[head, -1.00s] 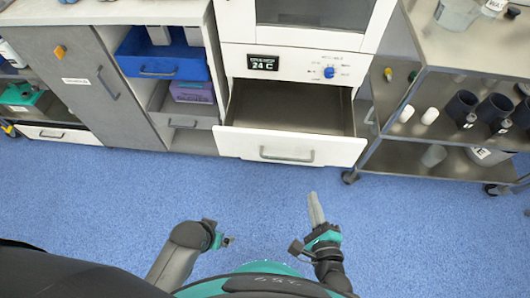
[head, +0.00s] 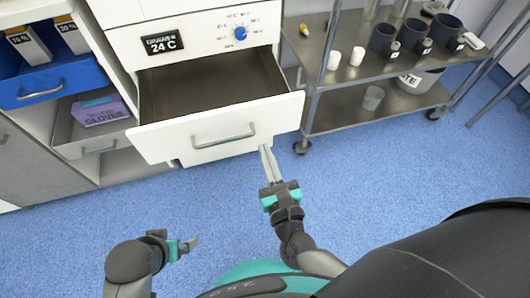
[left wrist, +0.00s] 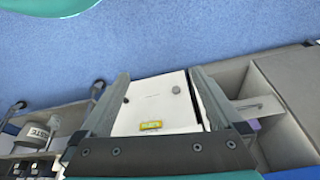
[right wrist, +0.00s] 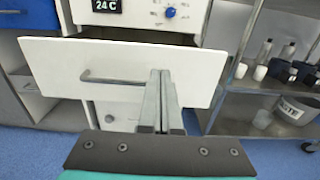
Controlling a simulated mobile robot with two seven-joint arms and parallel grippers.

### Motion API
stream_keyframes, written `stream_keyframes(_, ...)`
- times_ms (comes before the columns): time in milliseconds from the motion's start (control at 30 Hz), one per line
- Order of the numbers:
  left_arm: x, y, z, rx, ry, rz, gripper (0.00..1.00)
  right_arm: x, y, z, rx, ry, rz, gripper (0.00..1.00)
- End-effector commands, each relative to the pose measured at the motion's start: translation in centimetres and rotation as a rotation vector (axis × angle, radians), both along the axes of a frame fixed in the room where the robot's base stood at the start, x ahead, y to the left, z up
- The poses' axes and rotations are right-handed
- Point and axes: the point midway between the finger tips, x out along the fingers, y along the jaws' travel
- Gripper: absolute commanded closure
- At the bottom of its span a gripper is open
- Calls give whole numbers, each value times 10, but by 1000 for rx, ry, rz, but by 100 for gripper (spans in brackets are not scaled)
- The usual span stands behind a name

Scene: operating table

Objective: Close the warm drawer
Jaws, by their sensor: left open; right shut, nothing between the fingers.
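The warm drawer (head: 165,138) is pulled out below a display reading 24 C, and its inside looks empty. Its white front has a grey bar handle (head: 223,135). In the right wrist view the drawer front (right wrist: 50,75) faces me, with the handle (right wrist: 115,77) left of the fingers. My right gripper (head: 267,150) is shut and empty, its fingertips near the lower right of the drawer front; whether they touch it I cannot tell. My left gripper (head: 190,243) is open and empty over the floor, well away from the drawer.
A steel cart (head: 325,105) with several dark mugs (head: 385,38) and white cups stands right of the drawer. The blue floor (head: 400,165) in front is clear.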

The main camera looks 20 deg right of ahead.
Motion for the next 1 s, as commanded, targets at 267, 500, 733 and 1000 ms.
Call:
stream_keyframes(267,3,0,17,-3,-27,1,0,62,0,-1,0,-2,-2,100)
stream_keyframes(500,4,0,30,-6,-45,2,0,98,0,-1,-2,0,-1,100)
stream_keyframes(733,4,0,36,-7,-52,1,0,109,0,-1,-2,1,1,100)
stream_keyframes(1000,4,0,36,-7,-52,1,0,109,0,-1,-3,1,1,100)
